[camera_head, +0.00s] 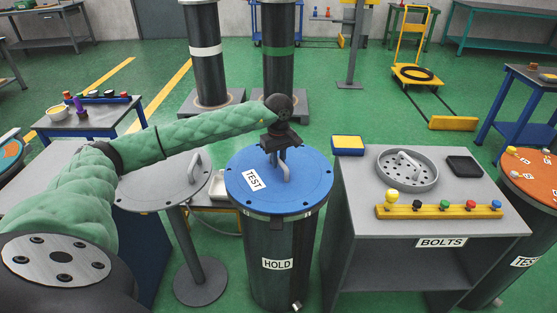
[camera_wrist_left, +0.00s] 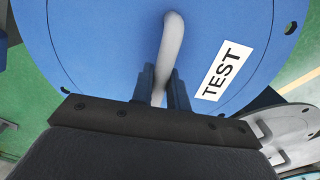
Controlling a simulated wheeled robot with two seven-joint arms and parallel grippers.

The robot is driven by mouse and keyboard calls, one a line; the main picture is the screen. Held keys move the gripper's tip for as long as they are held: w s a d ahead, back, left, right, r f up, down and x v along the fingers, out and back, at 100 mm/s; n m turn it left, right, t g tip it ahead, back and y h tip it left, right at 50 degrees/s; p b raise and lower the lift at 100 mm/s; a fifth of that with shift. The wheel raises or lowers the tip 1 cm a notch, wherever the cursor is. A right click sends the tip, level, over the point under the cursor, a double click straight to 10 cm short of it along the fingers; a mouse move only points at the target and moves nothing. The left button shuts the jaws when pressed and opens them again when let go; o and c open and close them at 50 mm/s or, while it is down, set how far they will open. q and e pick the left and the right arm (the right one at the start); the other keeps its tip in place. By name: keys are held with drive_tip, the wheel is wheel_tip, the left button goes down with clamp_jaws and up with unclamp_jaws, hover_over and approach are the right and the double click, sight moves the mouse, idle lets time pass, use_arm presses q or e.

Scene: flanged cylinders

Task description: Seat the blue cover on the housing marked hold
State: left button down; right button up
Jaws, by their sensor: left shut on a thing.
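The blue cover (camera_head: 308,186) is a round disc with edge holes, a TEST label (camera_head: 254,180) and a grey bar handle (camera_head: 285,174). It lies level over the dark cylindrical housing (camera_head: 290,285) marked HOLD (camera_head: 277,264), roughly centred on it. It hides the housing's top, and I cannot tell whether a thin gap is left under it. My left gripper (camera_head: 279,153) is above the cover, shut on its handle. In the left wrist view the handle (camera_wrist_left: 172,32) stands between the two fingers (camera_wrist_left: 162,85), with the blue cover (camera_wrist_left: 105,45) behind. My right gripper is not in view.
A grey cover (camera_head: 148,188) lies on a stand to the left. The BOLTS bench (camera_head: 370,222) on the right holds a grey perforated dish (camera_head: 425,184) and a yellow rack (camera_head: 388,212) of coloured knobs. An orange cover (camera_head: 540,172) is at far right.

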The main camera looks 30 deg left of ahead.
use_arm(q)
drive_tip(key=shift+f, duration=0.15)
drive_tip(key=c, duration=1.3)
unclamp_jaws()
drive_tip(key=shift+r+p, duration=0.7)
drive_tip(key=shift+r, duration=2.8)
